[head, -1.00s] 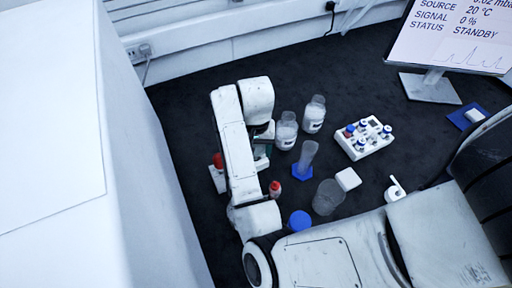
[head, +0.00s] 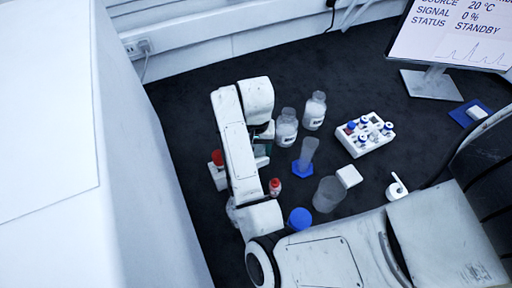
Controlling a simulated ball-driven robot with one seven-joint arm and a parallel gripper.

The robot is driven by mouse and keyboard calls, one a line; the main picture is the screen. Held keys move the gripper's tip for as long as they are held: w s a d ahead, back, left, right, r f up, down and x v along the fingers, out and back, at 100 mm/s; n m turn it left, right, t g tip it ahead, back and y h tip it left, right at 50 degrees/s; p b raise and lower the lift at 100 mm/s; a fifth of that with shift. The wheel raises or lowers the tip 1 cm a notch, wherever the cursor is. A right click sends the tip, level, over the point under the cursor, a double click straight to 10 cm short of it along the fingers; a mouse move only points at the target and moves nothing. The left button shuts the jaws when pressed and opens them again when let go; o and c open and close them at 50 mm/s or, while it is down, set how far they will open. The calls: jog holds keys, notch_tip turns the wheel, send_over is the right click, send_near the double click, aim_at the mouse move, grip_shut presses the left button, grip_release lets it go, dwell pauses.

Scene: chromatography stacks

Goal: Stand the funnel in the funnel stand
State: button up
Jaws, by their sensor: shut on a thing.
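My gripper (head: 263,147) shows only in part at the right edge of my arm, dark with a bit of teal. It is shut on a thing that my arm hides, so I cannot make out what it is. No funnel can be made out clearly. A white block (head: 217,178) stands left of my arm with a red-topped piece (head: 217,157) at it. My arm covers part of this block, and I cannot tell whether it is the funnel stand.
Two white-labelled bottles (head: 286,128) (head: 315,111), a cylinder on a blue foot (head: 303,170), a red-capped vial (head: 275,187), a clear beaker (head: 328,195) and a white block (head: 349,177) stand close right of my arm. A vial rack (head: 357,149) stands farther right. The dark back surface is clear.

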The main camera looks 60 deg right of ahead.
jog(key=shift+s+f, duration=0.15)
jog(key=shift+f, duration=0.4)
jog(key=o, duration=0.8)
jog(key=shift+s+f, duration=0.1)
jog(key=shift+f, duration=0.05)
jog(key=shift+c, duration=0.2)
jog(key=shift+d+r+p, duration=0.1)
jog(key=shift+r+p, duration=0.35)
jog(key=shift+r, duration=0.25)
jog(key=shift+o, duration=0.9)
jog(key=shift+r+p, duration=0.25)
jog(key=shift+p, duration=0.05)
jog(key=shift+w+r+p, duration=0.15)
jog(key=shift+r+p, duration=1.1)
jog(key=shift+r, duration=0.2)
jog(key=shift+w+r+p, duration=0.1)
jog(key=shift+r+p, duration=1.1)
jog(key=shift+r, duration=0.2)
